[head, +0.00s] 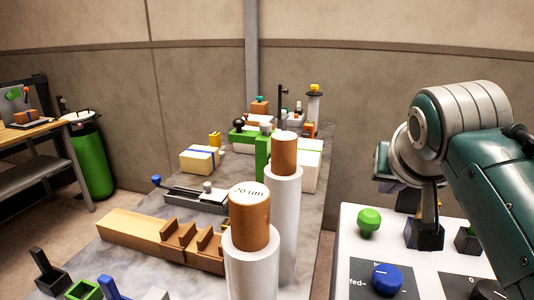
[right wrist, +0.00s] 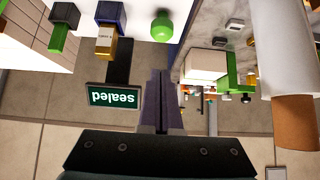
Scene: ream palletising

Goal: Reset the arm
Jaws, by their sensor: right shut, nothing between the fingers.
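My left gripper is not in view.
The white panel carries a green knob (head: 368,222) and a blue knob (head: 387,279). Left of it, a grey table holds two brown-topped white cylinders (head: 250,218) (head: 285,154), a wooden stepped block (head: 150,232) and a wrapped ream (head: 200,159).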

